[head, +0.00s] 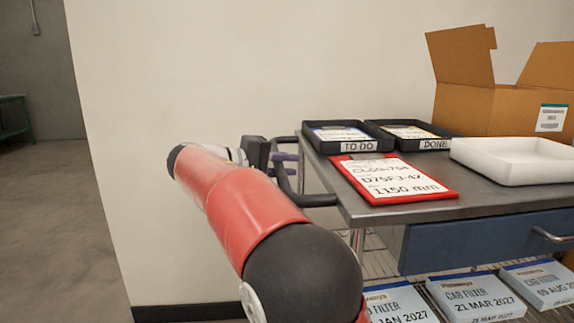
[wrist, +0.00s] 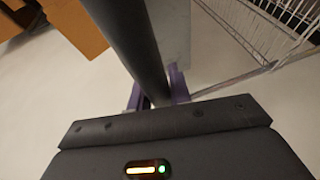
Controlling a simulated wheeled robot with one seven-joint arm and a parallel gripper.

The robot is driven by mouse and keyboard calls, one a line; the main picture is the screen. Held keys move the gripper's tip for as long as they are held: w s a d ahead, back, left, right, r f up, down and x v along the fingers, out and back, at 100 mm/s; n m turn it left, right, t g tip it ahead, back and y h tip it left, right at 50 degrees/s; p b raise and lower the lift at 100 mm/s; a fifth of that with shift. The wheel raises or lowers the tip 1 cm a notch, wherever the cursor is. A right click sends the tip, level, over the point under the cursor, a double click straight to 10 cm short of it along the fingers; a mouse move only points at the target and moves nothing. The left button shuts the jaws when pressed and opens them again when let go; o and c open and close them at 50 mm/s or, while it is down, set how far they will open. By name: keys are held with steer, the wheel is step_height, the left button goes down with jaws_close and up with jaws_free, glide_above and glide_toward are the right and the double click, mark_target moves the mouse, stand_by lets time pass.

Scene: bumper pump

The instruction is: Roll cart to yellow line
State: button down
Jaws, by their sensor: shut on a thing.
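The cart (head: 480,205) has a grey metal top and stands at the right of the head view. Its dark push handle (head: 320,200) sticks out on the left side, and it shows as a thick dark bar in the wrist view (wrist: 138,50). My gripper (head: 284,157) has purple fingers and is shut on the handle. In the wrist view the fingers (wrist: 157,90) stand on either side of the bar. My red arm hides part of the handle and the cart's near left side. No yellow line shows in either view.
The cart carries a TO DO tray (head: 358,146), a DONE tray (head: 434,144), a red-framed sign (head: 420,197), a white tray (head: 515,172) and a cardboard box (head: 480,108). Boxed filters (head: 475,298) lie below. A pale wall (head: 230,70) stands behind. Open floor (head: 45,220) lies left.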

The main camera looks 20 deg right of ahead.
steer(key=c, duration=1.3)
jaws_free()
steer(key=shift+w+a, duration=0.1)
steer(key=shift+a, duration=0.15)
steer(key=v, duration=0.8)
steer(key=shift+p, duration=0.3)
